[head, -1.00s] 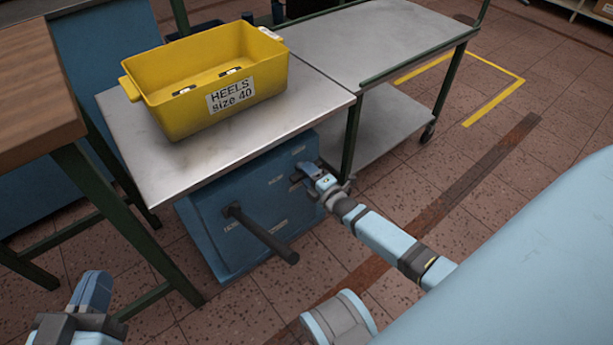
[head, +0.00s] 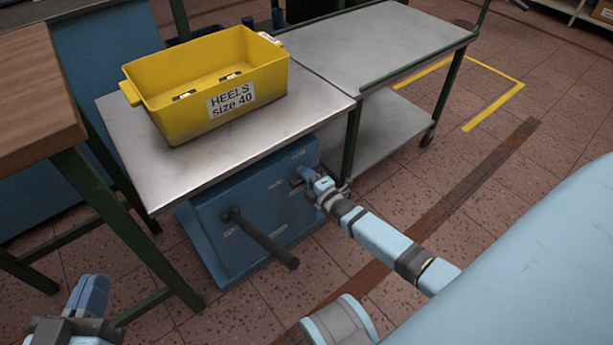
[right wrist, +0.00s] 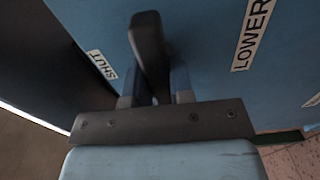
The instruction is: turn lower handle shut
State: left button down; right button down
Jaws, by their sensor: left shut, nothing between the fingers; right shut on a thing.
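A blue cabinet (head: 225,262) stands under the steel table. My right gripper (head: 307,181) is at the right part of its front face. In the right wrist view the lower handle (right wrist: 148,50), a dark bar, sits between the fingers of my right gripper (right wrist: 156,88), which are shut on it. A "LOWER" label (right wrist: 253,35) is to the right of the handle and a "SHUT" label (right wrist: 102,65) to the left. The handle is mostly hidden in the head view. My left gripper (head: 90,292) is shut and empty at the lower left.
A second, long dark handle (head: 262,241) sticks out of the cabinet's front, left of my right gripper. A yellow "HEELS size 40" bin (head: 208,88) stands on the steel table (head: 130,128). A table leg (head: 350,145) is close behind my right gripper. Open floor lies in front.

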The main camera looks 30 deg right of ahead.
jog(key=shift+r+m+p, duration=0.15)
jog(key=shift+m+p, duration=0.25)
jog(key=shift+m, duration=0.1)
jog(key=m+p, duration=0.2)
jog(key=m, duration=0.1)
jog(key=m+p, duration=0.1)
jog(key=m, duration=0.3)
jog(key=shift+p, duration=0.35)
jog(key=m+p, duration=0.1)
jog(key=m, duration=0.2)
jog(key=shift+m, duration=0.3)
jog(key=m, duration=0.3)
jog(key=shift+p, duration=0.3)
pick_arm(q)
jog(key=shift+s+d+r+n+t, duration=0.1)
jog(key=shift+s+r+n+t, duration=0.15)
jog(key=shift+r+n, duration=0.4)
jog(key=shift+s+d+r+n+t, duration=0.1)
jog(key=shift+s+r+n+t, duration=0.15)
jog(key=shift+r, duration=0.75)
jog(key=shift+s+d+r+n+t, duration=0.1)
jog(key=shift+s+r+n, duration=0.3)
jog(key=shift+r, duration=0.4)
pick_arm(e)
jog(key=shift+m, duration=1.4)
pick_arm(q)
jog(key=shift+w+r, duration=0.15)
